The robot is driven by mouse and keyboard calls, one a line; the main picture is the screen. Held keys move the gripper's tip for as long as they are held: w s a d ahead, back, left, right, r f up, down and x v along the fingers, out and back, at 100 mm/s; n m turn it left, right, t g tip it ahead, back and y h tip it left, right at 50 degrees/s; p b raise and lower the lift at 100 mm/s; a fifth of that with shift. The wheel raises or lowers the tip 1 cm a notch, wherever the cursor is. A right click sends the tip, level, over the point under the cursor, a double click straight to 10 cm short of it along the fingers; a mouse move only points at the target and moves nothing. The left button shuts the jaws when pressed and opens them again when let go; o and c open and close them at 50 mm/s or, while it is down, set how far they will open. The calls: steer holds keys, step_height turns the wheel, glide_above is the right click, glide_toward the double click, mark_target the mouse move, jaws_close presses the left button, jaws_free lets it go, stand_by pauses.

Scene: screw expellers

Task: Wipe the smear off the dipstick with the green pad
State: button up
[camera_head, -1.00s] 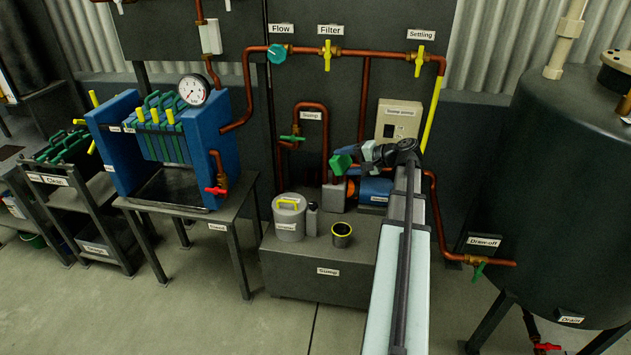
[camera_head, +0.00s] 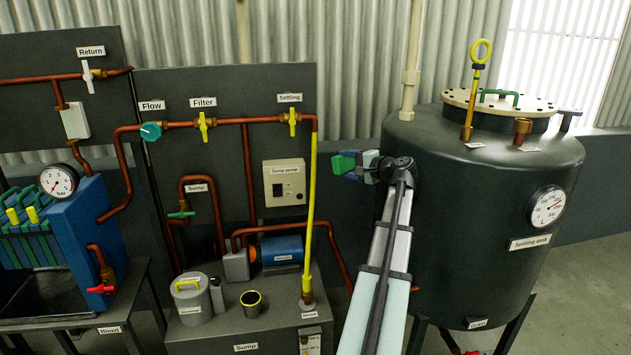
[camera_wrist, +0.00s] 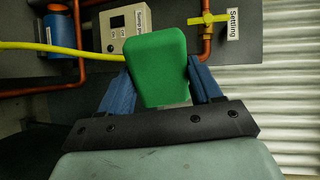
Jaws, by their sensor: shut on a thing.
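My gripper (camera_head: 352,166) is shut on the green pad (camera_wrist: 157,62), whose broad face shows between the two blue fingers in the wrist view. In the head view the pad (camera_head: 342,164) points left, held in the air left of the settling tank (camera_head: 455,210). The dipstick (camera_head: 475,88) stands upright, with a yellow ring at its top, in a brass fitting on the tank's top. My gripper is left of it and lower, well apart. No smear can be made out at this size.
A yellow hose (camera_head: 309,215) runs down from the settling valve (camera_head: 292,120) to the sump (camera_head: 275,335), left of my gripper. The sump pump box (camera_head: 285,182) is on the panel behind.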

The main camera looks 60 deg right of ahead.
steer(key=s+d+r+m+g+h, duration=0.15)
steer(key=s+d+r+h, duration=0.35)
steer(key=s, duration=0.7)
steer(key=s+d+r+m+h, duration=0.1)
steer(key=s+d+r+m, duration=0.25)
steer(key=s+r, duration=0.65)
steer(key=s+d+r+m+g+h, duration=0.1)
steer(key=s+d+r+m+h, duration=0.25)
steer(key=s, duration=1.15)
steer(key=w+d+n, duration=0.2)
steer(key=w+d, duration=0.2)
steer(key=d, duration=0.1)
steer(key=shift+w+d+f, duration=0.15)
steer(key=shift+d+f, duration=0.05)
steer(key=shift+d, duration=0.05)
steer(key=shift+x, duration=0.85)
steer(key=shift+d, duration=0.1)
